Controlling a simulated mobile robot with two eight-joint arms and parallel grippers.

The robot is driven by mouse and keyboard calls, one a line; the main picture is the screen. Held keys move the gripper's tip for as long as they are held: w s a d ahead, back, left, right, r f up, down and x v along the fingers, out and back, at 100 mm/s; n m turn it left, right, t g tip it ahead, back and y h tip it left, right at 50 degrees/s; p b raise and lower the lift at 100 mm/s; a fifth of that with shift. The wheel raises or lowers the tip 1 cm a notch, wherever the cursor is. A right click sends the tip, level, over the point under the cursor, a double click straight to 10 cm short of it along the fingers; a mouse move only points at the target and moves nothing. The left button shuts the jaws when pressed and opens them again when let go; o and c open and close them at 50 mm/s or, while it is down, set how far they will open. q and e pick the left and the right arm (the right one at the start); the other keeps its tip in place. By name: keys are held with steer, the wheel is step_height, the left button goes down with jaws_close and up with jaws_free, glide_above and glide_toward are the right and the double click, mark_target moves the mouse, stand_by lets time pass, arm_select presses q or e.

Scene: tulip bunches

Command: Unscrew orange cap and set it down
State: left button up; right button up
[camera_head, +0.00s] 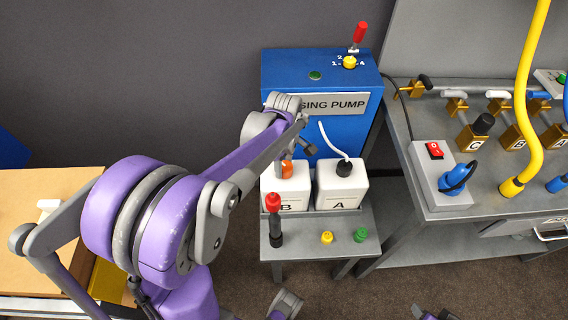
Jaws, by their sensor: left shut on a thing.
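The orange cap (287,170) shows on top of the white container B (291,196), at its neck. My left gripper (286,157) comes down from above and is shut on the orange cap. My wrist and fingers partly cover the cap, so I cannot tell whether it is still threaded on. Parts of my own arm show at the bottom edge; whether my right gripper's jaws are open or shut there cannot be made out.
White container A (341,186) with a black cap and tube stands right beside B. The grey stand (338,222) bears a red-topped tool (274,222), a yellow cap (327,237) and a green cap (361,235). The blue pump (350,130) is behind; a valve bench (440,205) is at right.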

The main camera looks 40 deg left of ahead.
arm_select(q)
steer(key=shift+r+n, duration=0.1)
steer(key=shift+n, duration=0.7)
steer(key=n, duration=0.3)
steer(key=shift+s+n, duration=0.1)
steer(key=shift+n, duration=1)
steer(key=n, duration=0.2)
steer(key=shift+d+r+n, duration=0.1)
steer(key=shift+n, duration=0.2)
steer(key=shift+r, duration=0.1)
steer(key=shift+r+p, duration=0.5)
steer(key=shift+r, duration=0.4)
